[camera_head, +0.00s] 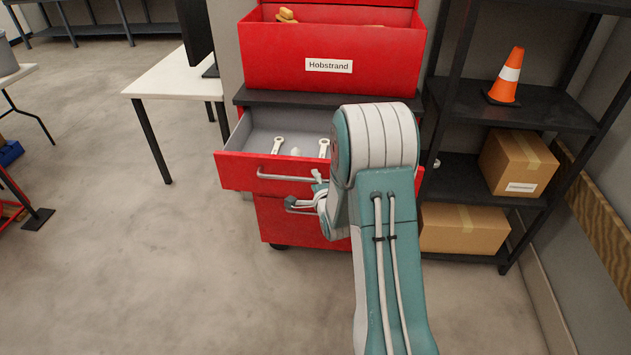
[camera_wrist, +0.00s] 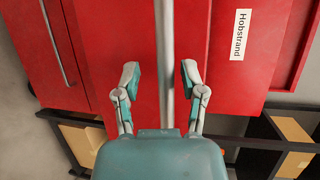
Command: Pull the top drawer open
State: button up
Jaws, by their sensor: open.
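The red top drawer (camera_head: 235,170) stands pulled out of the red cabinet in the head view, showing a grey inside with light wrenches (camera_head: 277,146). Its silver bar handle (camera_head: 285,175) runs across the front. My gripper (camera_head: 306,191) is at the right part of this handle, partly hidden by my arm. In the wrist view, my gripper (camera_wrist: 160,76) is open, with one finger on each side of the handle bar (camera_wrist: 166,50). Gaps show between the bar and both fingers. The drawer front (camera_wrist: 140,40) fills the middle of that view.
A red upper box labelled Hobstrand (camera_head: 270,60) sits above the drawer. A dark shelf (camera_head: 465,100) with a traffic cone (camera_head: 507,77) and cardboard boxes (camera_head: 515,160) stands at right. A white table (camera_head: 165,80) is at left. The floor in front is clear.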

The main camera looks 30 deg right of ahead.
jog(key=shift+r, duration=0.1)
jog(key=v, duration=1.2)
jog(key=s+a+r+n+g+y, duration=0.1)
jog(key=s+a+r+n+g, duration=0.4)
jog(key=a+r+n, duration=0.45)
jog(key=s+a+r+n+g+y, duration=0.1)
jog(key=s+a+r+n+g, duration=0.1)
jog(key=s+n, duration=0.4)
jog(key=s+a+r+n+g+y, duration=0.1)
jog(key=s+a+r+n+g, duration=0.2)
jog(key=s, duration=0.8)
notch_tip(320, 180, up, 3)
jog(key=n, duration=0.2)
jog(key=shift+s+a+n, duration=0.15)
jog(key=shift+a+n, duration=0.2)
jog(key=shift+a, duration=0.05)
